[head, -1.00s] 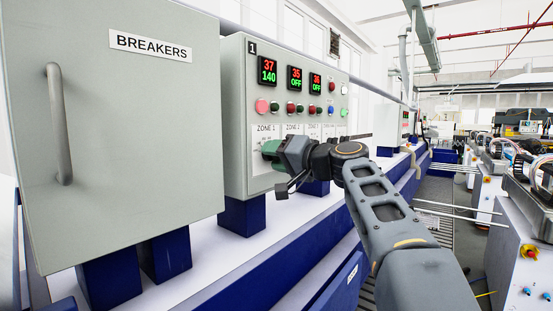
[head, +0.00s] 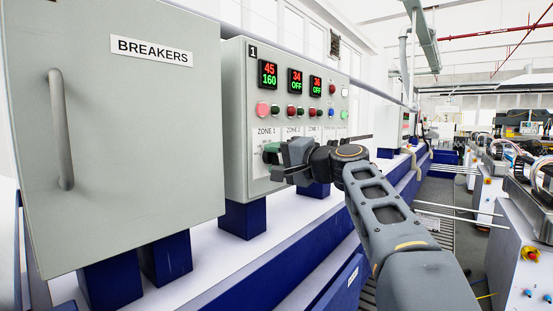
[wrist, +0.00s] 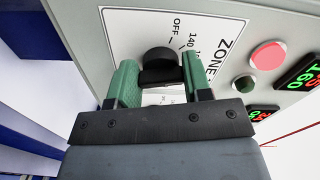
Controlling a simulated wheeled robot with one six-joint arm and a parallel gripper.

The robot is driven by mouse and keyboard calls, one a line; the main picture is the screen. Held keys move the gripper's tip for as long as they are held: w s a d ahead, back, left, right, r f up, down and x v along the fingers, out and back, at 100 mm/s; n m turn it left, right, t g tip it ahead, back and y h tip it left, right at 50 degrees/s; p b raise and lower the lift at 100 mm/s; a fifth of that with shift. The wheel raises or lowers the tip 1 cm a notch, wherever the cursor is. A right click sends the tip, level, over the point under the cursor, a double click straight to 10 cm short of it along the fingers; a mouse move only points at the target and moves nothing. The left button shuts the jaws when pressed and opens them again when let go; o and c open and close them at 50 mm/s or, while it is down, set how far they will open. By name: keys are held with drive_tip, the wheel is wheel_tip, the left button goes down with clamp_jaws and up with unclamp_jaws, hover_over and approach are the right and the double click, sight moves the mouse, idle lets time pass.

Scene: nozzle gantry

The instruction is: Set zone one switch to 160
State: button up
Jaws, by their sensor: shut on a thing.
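The zone one switch is a black rotary knob (wrist: 158,62) on a white label plate marked OFF and 140, with further marks partly hidden, in the wrist view. My gripper (wrist: 160,76) has its green fingers on either side of the knob and is shut on it. The zone one display (head: 268,74) reads 45 in red over 160 in green.
The grey control panel (head: 236,110) also carries zone displays reading OFF (head: 295,82) and several coloured buttons. A BREAKERS cabinet (head: 130,130) with a handle stands to the left. A walkway runs to the right of my arm.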

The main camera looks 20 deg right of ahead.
drive_tip(key=o, duration=0.9)
drive_tip(key=b+v, duration=0.4)
drive_tip(key=v, duration=0.9)
drive_tip(key=shift+s+d, duration=0.25)
drive_tip(key=shift+s, duration=0.1)
